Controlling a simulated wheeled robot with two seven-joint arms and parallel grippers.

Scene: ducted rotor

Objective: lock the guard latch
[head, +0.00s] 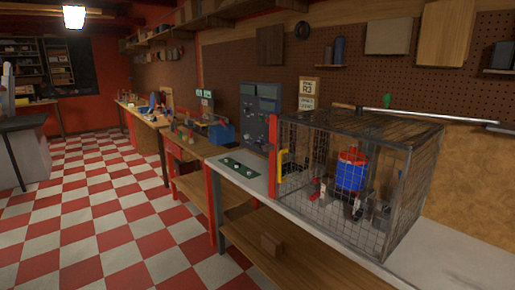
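A wire-mesh guard cage (345,205) stands on the light-topped workbench (322,234) at the right. Its left front edge has a red upright (272,160), with a yellow handle-like part (282,166) beside it that may belong to the latch. I cannot tell whether the latch is locked. Inside the cage is a blue cylinder with a red top (351,171), with small red and dark parts around it. Neither of my grippers is in view.
A grey control cabinet (260,118) stands behind the bench, left of the cage. A green panel with white round parts (238,168) lies on the bench top. A long pale rod (430,115) runs above the cage. The checkered floor (110,220) at left is clear.

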